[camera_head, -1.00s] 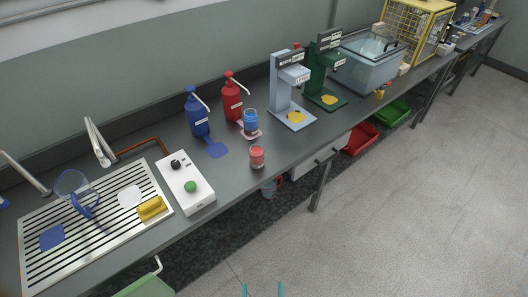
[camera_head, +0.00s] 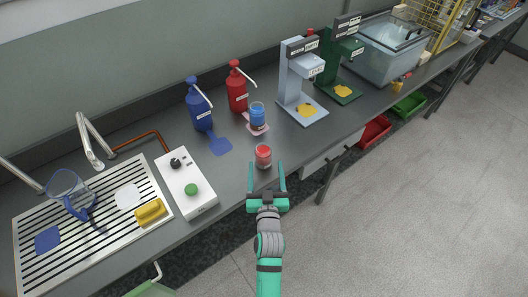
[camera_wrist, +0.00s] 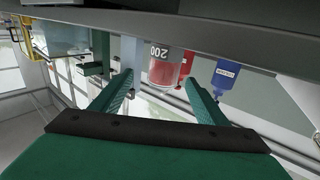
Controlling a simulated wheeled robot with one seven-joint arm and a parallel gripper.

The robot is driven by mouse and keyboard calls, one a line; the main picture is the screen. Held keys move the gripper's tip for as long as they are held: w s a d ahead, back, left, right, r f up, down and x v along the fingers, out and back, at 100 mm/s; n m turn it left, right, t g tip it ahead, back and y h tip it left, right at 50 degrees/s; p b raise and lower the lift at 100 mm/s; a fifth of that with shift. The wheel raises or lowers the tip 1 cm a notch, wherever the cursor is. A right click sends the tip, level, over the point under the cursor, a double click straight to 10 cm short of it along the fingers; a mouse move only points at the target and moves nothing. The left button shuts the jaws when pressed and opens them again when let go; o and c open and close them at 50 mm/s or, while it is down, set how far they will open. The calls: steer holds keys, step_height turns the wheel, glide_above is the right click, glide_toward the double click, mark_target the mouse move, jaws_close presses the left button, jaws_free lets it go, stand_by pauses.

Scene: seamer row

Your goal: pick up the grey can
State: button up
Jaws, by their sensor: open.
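I can make out no grey can in either view. A small clear container with red contents (camera_head: 263,157) stands upright near the counter's front edge. In the wrist view the red container (camera_wrist: 165,67), marked 200, appears upside down between the finger lines. My gripper (camera_head: 266,172) is open and empty, its fingertips pointing at the red container from the front edge. Whether the tips reach beside it I cannot tell. A similar container with blue contents (camera_head: 258,116) stands behind it on a pink patch.
A blue pump bottle (camera_head: 199,108) and a red pump bottle (camera_head: 237,88) stand behind. A white control box (camera_head: 187,184) lies left of the red container. A pale-blue stand (camera_head: 301,85) and a green stand (camera_head: 340,65) are to the right. Counter between is clear.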

mark_target(263, 161)
steer(key=w, duration=0.2)
steer(key=w+a, duration=0.1)
steer(key=w, duration=0.1)
steer(key=shift+w, duration=0.35)
steer(key=shift+w+a, duration=0.2)
steer(key=shift+a, duration=0.05)
steer(key=w, duration=0.5)
steer(key=shift+w+d+f, duration=0.2)
steer(key=shift+w+d, duration=0.05)
steer(key=shift+w, duration=0.15)
steer(key=shift+s+d, duration=0.1)
steer(key=shift+d, duration=0.15)
steer(key=c, duration=0.4)
steer(key=shift+s+a, duration=0.1)
steer(key=shift+a, duration=0.4)
steer(key=c, duration=0.9)
